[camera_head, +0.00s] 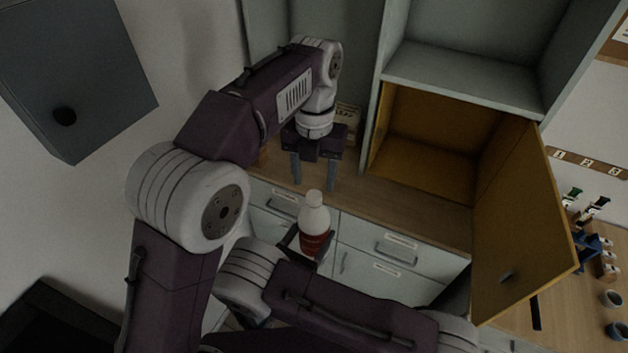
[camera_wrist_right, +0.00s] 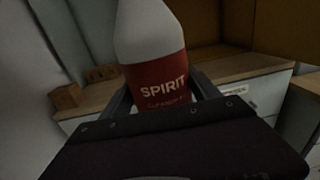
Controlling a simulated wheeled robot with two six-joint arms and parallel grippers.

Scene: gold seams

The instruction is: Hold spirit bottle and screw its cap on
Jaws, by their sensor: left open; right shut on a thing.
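The spirit bottle (camera_head: 314,219) is white with a red label and stands about upright in front of the counter. It also shows in the right wrist view (camera_wrist_right: 152,50), with the label reading SPIRIT and its top cut off by the frame. My right gripper (camera_head: 309,242) is shut on the bottle around its red label. My left gripper (camera_head: 315,187) points down with its two fingers apart, just above the bottle's top in the head view. Nothing shows between its fingers. I cannot make out a separate cap; whether the white top is a cap or bare neck is unclear.
Behind the bottle is a wooden counter (camera_head: 405,205) over pale drawers (camera_head: 390,248). A cabinet door (camera_head: 525,225) stands open at the right, beside an empty ochre compartment (camera_head: 430,125). A small wooden block (camera_wrist_right: 66,97) sits on the counter at the left. A grey wall cabinet (camera_head: 75,75) hangs upper left.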

